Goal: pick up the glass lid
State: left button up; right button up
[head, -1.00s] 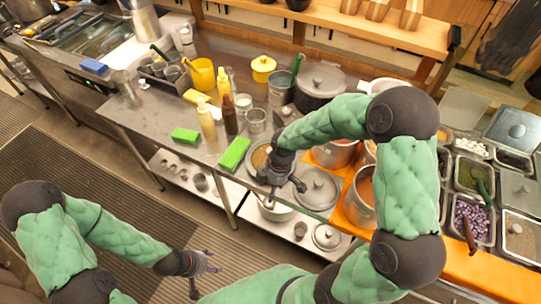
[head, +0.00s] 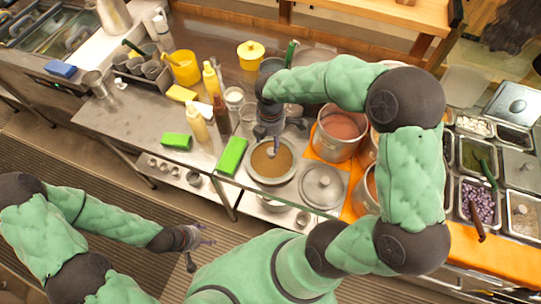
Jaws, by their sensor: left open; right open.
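A round grey lid with a central knob (head: 322,187), which looks like the glass lid, lies near the counter's front edge. Just left of it is a round pan of brown food (head: 271,176). My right gripper (head: 275,140) is open and empty, pointing down over the back part of the pan, to the upper left of the lid. I cannot tell its exact height above the pan. My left gripper (head: 198,242) is open and empty, low in front of the counter and away from the lid.
A tall pot of reddish food (head: 340,132) stands behind the lid. Green sponges (head: 232,156), bottles (head: 197,124) and a yellow pitcher (head: 185,67) are to the left. Topping trays (head: 479,203) fill the right. My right arm covers part of the counter's back.

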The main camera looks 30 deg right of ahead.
aim_at(272, 151)
jog(key=f, duration=0.2)
jog(key=shift+w+f, duration=0.2)
jog(key=shift+f, duration=0.15)
jog(key=shift+s+d+f+b, duration=0.1)
jog(key=shift+f+b, duration=0.15)
jog(key=shift+f, duration=0.65)
jog(key=shift+s+a+f+b, duration=0.15)
jog(key=shift+f+b, duration=0.1)
jog(key=shift+f, duration=0.65)
jog(key=shift+s+d+f+b, duration=0.15)
jog(key=shift+f+b, duration=0.1)
jog(key=shift+f, duration=0.65)
jog(key=shift+r, duration=0.1)
grip_shut()
